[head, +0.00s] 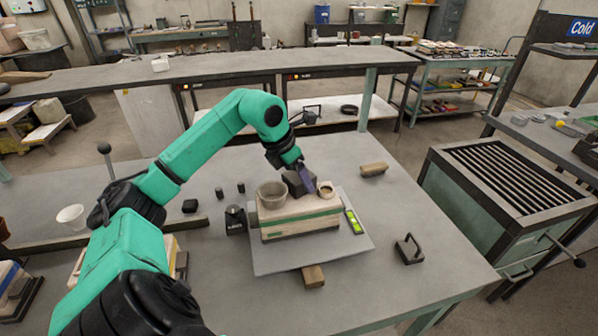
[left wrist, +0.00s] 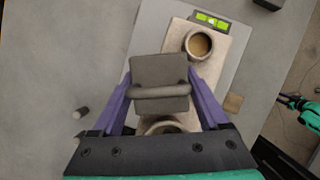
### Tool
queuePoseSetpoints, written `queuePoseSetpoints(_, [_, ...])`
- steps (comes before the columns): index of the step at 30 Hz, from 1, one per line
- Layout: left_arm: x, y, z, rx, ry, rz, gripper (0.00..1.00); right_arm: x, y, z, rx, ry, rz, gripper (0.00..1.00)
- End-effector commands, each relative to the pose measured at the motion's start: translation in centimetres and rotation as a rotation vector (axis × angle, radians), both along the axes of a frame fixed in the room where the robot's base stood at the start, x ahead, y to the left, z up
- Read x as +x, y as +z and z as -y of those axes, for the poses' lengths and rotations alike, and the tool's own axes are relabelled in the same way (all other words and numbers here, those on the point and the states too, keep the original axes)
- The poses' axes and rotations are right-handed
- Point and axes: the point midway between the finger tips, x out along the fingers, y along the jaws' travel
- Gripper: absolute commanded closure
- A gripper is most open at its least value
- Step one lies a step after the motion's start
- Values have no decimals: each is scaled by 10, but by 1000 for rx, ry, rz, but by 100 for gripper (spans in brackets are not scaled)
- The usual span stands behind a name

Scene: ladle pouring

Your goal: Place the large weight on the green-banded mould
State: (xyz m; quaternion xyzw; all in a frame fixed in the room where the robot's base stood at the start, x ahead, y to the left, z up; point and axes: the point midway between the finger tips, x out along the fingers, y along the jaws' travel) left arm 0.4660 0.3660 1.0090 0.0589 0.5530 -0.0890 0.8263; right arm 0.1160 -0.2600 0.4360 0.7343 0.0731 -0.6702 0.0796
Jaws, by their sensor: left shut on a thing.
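The large weight (head: 297,184), a dark grey block with a bar handle, is between the two cups over the top of the green-banded mould (head: 300,222). My left gripper (head: 307,178) is shut on it. In the left wrist view the weight (left wrist: 160,72) lies between the purple fingers (left wrist: 160,98), its handle across them. It looks level and very close to the mould top (left wrist: 207,72); I cannot tell whether they touch. A part of my right arm (left wrist: 300,106) shows small at that view's right edge; its jaws are unclear.
A wide cup (head: 271,195) and a small cup (head: 326,189) stand on the mould. A green level (head: 353,221) lies on the grey board (head: 270,262). A dark handled weight (head: 408,250), a dark block (head: 236,220) and a wooden block (head: 373,169) stand around it.

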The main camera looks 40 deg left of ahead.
Motion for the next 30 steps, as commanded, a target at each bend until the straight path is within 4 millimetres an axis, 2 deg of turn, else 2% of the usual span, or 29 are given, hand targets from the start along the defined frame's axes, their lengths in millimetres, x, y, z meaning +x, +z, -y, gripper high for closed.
queuePoseSetpoints(4, [1,0,0,-1,0,8,100,-1,-3,0,0,0,-1,50])
queuePoseSetpoints(5, [0,-3,0,0,0,0,19,-1,-3,0,0,0,-2,50])
queuePoseSetpoints(6, [0,-2,0,0,0,0,4,-1,-2,0,0,0,-2,50])
queuePoseSetpoints(7, [0,-2,0,0,0,0,0,-1,-2,0,0,0,-2,50])
queuePoseSetpoints(15, [0,3,0,-1,0,0,0,-2,2,1,-1,-1,-3,50])
queuePoseSetpoints(17, [-2,6,-1,2,1,1,0,-2,-2,1,-1,-1,-4,50])
queuePoseSetpoints(20, [-10,24,-4,4,2,4,0,-2,-7,0,-1,-1,-4,50])
queuePoseSetpoints(23, [-20,51,-6,6,2,5,0,-2,-10,0,-1,-1,-4,50])
queuePoseSetpoints(27, [-34,88,-8,3,2,4,0,-2,-7,0,-1,-1,-4,50])
queuePoseSetpoints(30, [-41,105,-10,2,2,1,0,-2,-3,0,0,-1,-4,50])
